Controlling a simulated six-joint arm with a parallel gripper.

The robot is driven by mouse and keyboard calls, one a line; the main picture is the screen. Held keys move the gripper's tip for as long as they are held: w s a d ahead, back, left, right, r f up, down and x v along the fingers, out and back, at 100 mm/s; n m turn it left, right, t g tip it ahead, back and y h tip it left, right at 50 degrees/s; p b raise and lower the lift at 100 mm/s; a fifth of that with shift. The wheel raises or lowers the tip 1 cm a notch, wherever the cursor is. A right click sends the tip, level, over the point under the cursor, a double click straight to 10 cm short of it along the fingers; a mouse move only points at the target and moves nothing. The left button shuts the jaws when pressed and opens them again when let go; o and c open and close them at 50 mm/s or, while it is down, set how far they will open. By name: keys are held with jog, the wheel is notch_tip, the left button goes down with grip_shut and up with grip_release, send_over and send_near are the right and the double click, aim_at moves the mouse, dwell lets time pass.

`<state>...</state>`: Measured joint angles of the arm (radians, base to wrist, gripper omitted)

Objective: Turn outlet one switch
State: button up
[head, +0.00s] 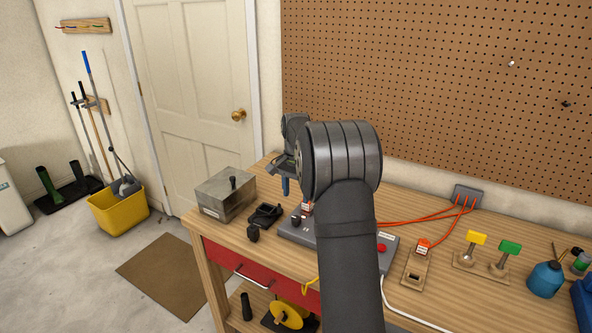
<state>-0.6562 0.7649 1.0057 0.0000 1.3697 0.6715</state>
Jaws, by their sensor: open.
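A low grey control box (392,258) lies on the wooden workbench, partly hidden behind my arm. A red button (381,248) is on its right part, and small dark knobs or switches (296,220) with white labels show on its left part. I cannot read the labels, so I cannot tell which one is the outlet one switch. My gripper (285,187) hangs above the left end of the box, pointing down with a blue fingertip showing. It is open, and I see nothing held in it. It appears apart from the box.
A metal box (225,195) and a black holder (265,214) stand left of the control box. Orange cables (410,219) run to a grey socket box (466,196).

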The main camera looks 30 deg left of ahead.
notch_tip(320, 180, up, 8)
jog(key=r, duration=0.1)
send_over(296, 218)
jog(key=shift+f, duration=0.25)
dwell(0.3)
notch_tip(296, 218, down, 18)
jog(key=shift+r, duration=0.2)
dwell(0.4)
